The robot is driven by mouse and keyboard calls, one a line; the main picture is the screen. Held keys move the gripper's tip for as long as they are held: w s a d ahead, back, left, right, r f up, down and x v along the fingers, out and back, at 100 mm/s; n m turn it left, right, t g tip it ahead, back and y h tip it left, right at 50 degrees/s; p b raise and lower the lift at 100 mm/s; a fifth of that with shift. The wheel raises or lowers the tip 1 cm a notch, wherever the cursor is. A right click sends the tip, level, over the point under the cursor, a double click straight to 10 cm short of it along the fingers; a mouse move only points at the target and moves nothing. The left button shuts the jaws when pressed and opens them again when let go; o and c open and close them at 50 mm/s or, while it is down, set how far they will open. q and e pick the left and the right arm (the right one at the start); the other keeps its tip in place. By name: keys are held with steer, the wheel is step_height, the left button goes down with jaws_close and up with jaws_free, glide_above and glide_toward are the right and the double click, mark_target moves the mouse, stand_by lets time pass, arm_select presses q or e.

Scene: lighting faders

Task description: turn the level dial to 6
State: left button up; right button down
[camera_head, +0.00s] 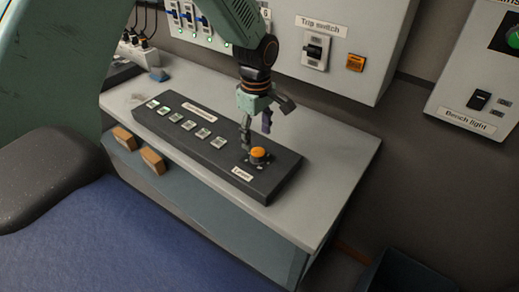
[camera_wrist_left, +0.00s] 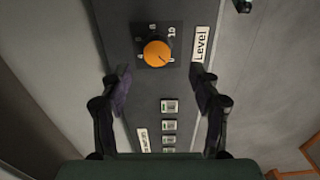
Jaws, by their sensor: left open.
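The level dial (camera_head: 259,153) is an orange knob at the right end of a dark control panel (camera_head: 222,140) on the bench. It also shows in the left wrist view (camera_wrist_left: 156,53), on a dark plate with white numbers around it; its exact setting is too small to read. A white "Level" label (camera_head: 242,174) sits beside it. My left gripper (camera_head: 256,133) is open and empty above the panel, just behind the dial. In the left wrist view its two fingers (camera_wrist_left: 161,85) are spread wide, with the dial ahead between them and apart from both. My right gripper is not seen.
A row of several light buttons (camera_head: 188,125) runs along the panel to the left of the dial. Behind the bench (camera_head: 335,165) is a wall box with a trip switch (camera_head: 315,52). A bench light switch (camera_head: 478,99) is at far right. The bench right of the panel is clear.

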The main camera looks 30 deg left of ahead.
mark_target(258, 152)
arm_select(q)
steer(key=f, duration=0.5)
steer(key=shift+w+f, duration=0.25)
steer(key=shift+f, duration=0.1)
steer(key=shift+s+a+f, duration=0.1)
steer(key=shift+s+f, duration=0.05)
steer(key=shift+f, duration=0.25)
steer(key=shift+d, duration=0.25)
steer(key=shift+a+f, duration=0.1)
steer(key=shift+a, duration=0.1)
steer(key=c, duration=0.4)
steer(key=shift+d, duration=0.1)
steer(key=c, duration=0.8)
